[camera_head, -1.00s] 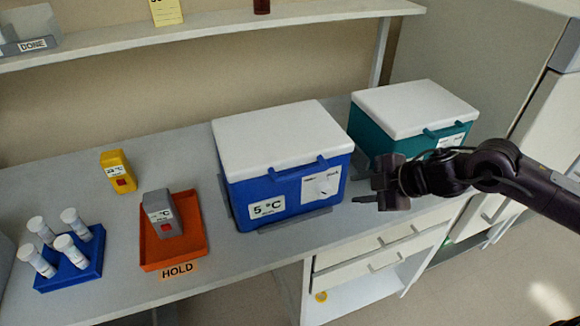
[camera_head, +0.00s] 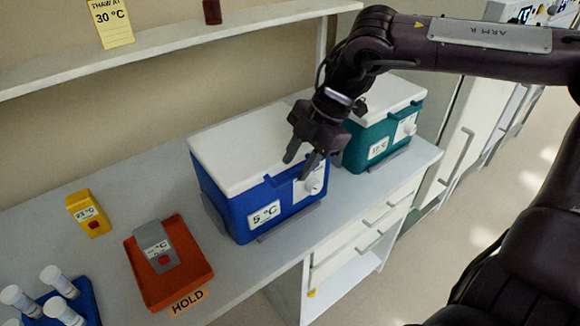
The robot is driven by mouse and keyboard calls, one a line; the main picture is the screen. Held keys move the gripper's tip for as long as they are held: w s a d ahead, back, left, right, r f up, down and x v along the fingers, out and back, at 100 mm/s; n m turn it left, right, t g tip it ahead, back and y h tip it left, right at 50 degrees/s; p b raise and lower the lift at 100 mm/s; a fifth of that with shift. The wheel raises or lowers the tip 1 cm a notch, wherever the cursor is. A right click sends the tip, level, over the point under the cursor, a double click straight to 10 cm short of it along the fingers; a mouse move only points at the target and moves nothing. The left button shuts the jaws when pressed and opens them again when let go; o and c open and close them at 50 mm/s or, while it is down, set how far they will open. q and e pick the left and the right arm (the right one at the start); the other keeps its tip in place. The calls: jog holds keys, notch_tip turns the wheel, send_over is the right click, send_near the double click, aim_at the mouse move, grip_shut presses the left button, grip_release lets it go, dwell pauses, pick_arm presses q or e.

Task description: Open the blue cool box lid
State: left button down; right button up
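The blue cool box (camera_head: 229,205) stands on the bench with its white lid (camera_head: 232,150) shut. A 5 °C label (camera_head: 264,215) and a pale round knob (camera_head: 314,184) are on its front. My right gripper (camera_head: 298,167) points down at the front right edge of the lid. Its two fingers are apart with nothing seen between them, and I cannot tell whether they touch the box. The gripper and wrist hide the lid's right corner and part of the front edge, where the handle is. My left gripper is not in view.
A teal cool box (camera_head: 362,148) with a white lid stands just right, partly behind my arm. Left are an orange HOLD tray (camera_head: 149,287) with a grey device (camera_head: 156,246), a yellow device (camera_head: 88,213) and a blue vial rack (camera_head: 87,299). A shelf (camera_head: 150,43) runs above.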

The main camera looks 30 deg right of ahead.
aim_at(285, 179)
jog(key=shift+w+a+f, duration=0.3)
jog(key=shift+a+f, duration=0.55)
jog(key=shift+a, duration=0.05)
jog(key=shift+a+f, duration=0.2)
jog(key=shift+f, duration=0.1)
jog(key=shift+d, duration=0.1)
jog(key=shift+c, duration=0.2)
jog(key=c, duration=0.5)
grip_shut()
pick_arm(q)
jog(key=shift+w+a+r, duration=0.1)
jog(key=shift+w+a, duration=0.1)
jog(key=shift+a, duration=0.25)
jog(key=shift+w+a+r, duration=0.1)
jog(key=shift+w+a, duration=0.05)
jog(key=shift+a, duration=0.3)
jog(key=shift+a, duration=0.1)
